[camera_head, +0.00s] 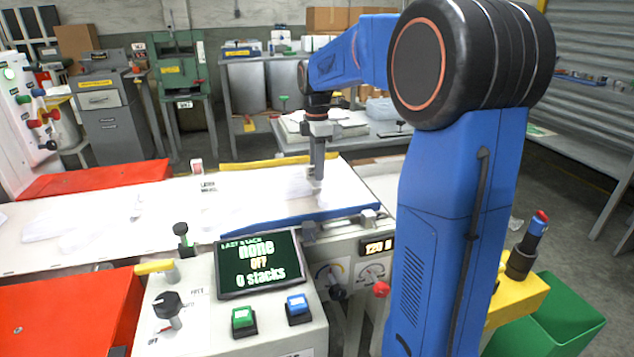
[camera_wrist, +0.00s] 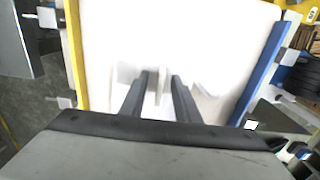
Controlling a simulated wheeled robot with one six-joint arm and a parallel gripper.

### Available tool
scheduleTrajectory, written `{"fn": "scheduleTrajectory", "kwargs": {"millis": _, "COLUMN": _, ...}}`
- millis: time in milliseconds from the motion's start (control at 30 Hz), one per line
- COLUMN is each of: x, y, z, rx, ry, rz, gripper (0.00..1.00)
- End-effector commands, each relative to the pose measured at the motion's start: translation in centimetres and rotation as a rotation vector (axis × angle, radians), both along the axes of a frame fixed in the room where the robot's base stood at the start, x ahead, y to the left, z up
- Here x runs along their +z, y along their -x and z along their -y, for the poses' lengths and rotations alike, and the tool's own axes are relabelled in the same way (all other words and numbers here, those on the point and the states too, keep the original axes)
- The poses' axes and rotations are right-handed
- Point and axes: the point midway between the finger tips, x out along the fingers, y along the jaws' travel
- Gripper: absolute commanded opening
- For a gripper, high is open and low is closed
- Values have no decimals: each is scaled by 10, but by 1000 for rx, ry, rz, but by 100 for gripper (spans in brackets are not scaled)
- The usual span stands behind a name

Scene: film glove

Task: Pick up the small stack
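Pale, nearly see-through film pieces lie on the white tabletop (camera_head: 250,195). One pale piece (camera_head: 298,187) lies right by my gripper (camera_head: 316,186) in the head view. Another flat piece (camera_head: 42,226) lies at the far left. In the wrist view my gripper (camera_wrist: 163,78) points down at the white surface with its two dark fingers apart. A faint pale shape (camera_wrist: 160,88) shows between the fingers, and another (camera_wrist: 205,88) lies to their right. The glare hides their edges, so I cannot tell stack sizes or whether the fingers touch anything.
A blue rail (camera_head: 300,220) edges the table's front and a yellow rail (camera_head: 280,161) its back. A green bin (camera_head: 550,320) stands at the lower right.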

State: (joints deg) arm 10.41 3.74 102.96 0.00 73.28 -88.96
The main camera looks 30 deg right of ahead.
Motion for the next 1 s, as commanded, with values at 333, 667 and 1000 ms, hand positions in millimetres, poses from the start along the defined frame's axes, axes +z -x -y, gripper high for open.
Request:
{"fn": "scheduleTrajectory", "kwargs": {"millis": 333, "x": 0, "y": 0, "z": 0, "rx": 0, "ry": 0, "rz": 0, "gripper": 0}}
{"fn": "scheduleTrajectory", "kwargs": {"millis": 667, "x": 13, "y": 0, "z": 0, "rx": 0, "ry": 0, "rz": 1, "gripper": 0}}
{"fn": "scheduleTrajectory", "kwargs": {"millis": 1000, "x": 73, "y": 0, "z": 0, "rx": 0, "ry": 1, "rz": 3, "gripper": 0}}
